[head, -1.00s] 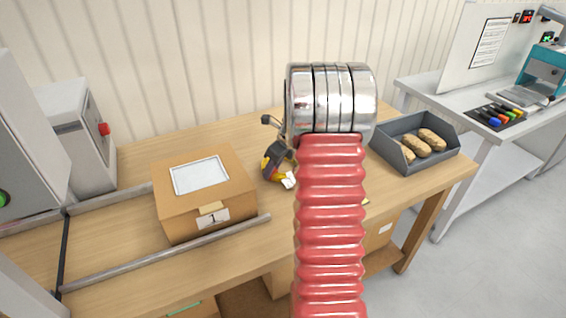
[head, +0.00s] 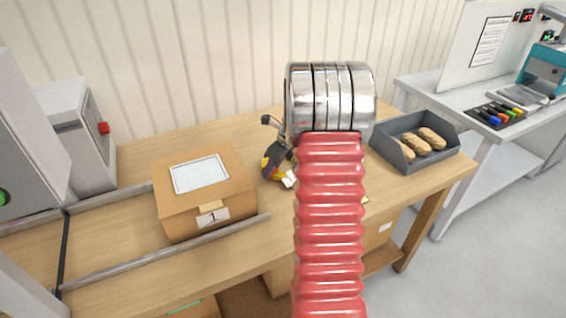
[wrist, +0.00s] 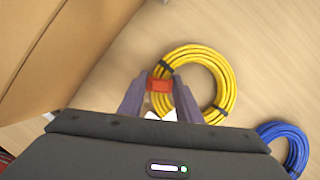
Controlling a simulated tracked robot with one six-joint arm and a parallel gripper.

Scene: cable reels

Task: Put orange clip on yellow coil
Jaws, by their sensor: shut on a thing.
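The yellow coil (wrist: 228,78) lies flat on the table in the wrist view, with black ties around it. My gripper (wrist: 160,87) is over its left side, shut on the small red-orange clip (wrist: 160,85). The clip overlaps the coil's left strands in the picture; I cannot tell whether it touches or grips them.
A blue coil (wrist: 294,140) lies right of the yellow one. A cardboard box (head: 205,195) marked 1 stands on the left. A grey bin (head: 440,152) with several brown items is at the table's right end.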

